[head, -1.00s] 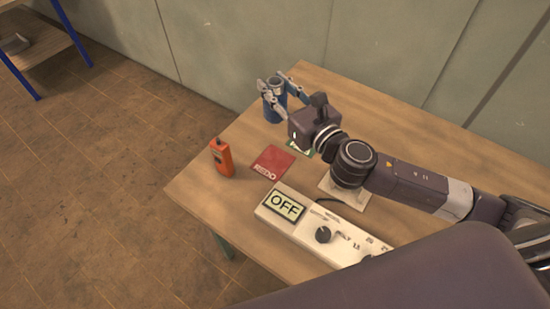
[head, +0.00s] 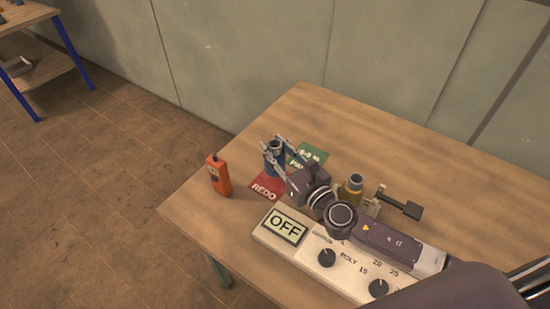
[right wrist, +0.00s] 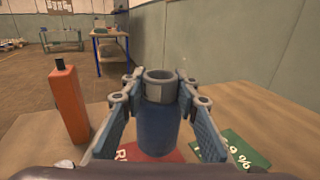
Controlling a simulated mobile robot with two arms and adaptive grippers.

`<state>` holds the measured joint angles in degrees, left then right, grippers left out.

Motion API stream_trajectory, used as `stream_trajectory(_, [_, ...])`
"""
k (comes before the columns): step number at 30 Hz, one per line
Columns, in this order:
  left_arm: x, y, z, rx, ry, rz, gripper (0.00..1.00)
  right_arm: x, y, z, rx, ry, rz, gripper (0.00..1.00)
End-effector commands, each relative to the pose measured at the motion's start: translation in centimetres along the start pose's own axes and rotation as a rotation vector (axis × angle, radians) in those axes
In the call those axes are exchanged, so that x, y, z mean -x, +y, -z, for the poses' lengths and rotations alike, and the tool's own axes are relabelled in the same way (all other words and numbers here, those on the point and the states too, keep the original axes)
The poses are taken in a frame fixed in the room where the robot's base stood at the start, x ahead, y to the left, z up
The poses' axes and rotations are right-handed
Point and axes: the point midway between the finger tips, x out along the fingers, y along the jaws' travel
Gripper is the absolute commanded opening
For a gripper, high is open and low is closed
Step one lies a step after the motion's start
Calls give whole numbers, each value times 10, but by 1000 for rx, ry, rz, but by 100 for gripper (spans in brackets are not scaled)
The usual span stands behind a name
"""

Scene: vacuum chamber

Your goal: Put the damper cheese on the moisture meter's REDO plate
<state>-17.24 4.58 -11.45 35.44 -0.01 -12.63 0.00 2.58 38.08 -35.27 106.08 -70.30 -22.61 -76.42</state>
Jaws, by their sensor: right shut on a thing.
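My right gripper (head: 278,160) is shut on a blue cheese (right wrist: 158,130) with a grey tube, held upright between its fingers. The blue cheese also shows in the head view (head: 273,165). It is over or on the far part of the red REDO plate (head: 262,188); I cannot tell whether its base touches. In the right wrist view, red plate (right wrist: 131,152) shows around its base. The moisture meter (head: 300,252) has a display reading OFF (head: 285,226). An ochre cheese (head: 352,187) stands behind the meter, partly hidden by my arm. My left gripper is not in view.
A green plate (head: 309,154) lies just behind the REDO plate. An orange handheld device (head: 219,175) stands upright at the table's left edge. A dark-handled fitting (head: 402,204) is beside the ochre cheese. The table's back is clear.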

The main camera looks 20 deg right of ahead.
Motion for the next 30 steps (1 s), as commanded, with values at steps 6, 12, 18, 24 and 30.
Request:
stream_trajectory(6, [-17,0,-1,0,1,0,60,0,0,31,0,-1,1,0])
stream_trajectory(12, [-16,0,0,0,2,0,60,0,0,30,0,-1,1,0])
stream_trajectory(18, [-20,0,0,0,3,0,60,0,0,35,0,0,1,0])
stream_trajectory(24, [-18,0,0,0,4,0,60,0,0,34,0,1,1,46])
stream_trajectory(30, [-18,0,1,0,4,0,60,0,0,33,0,1,1,46])
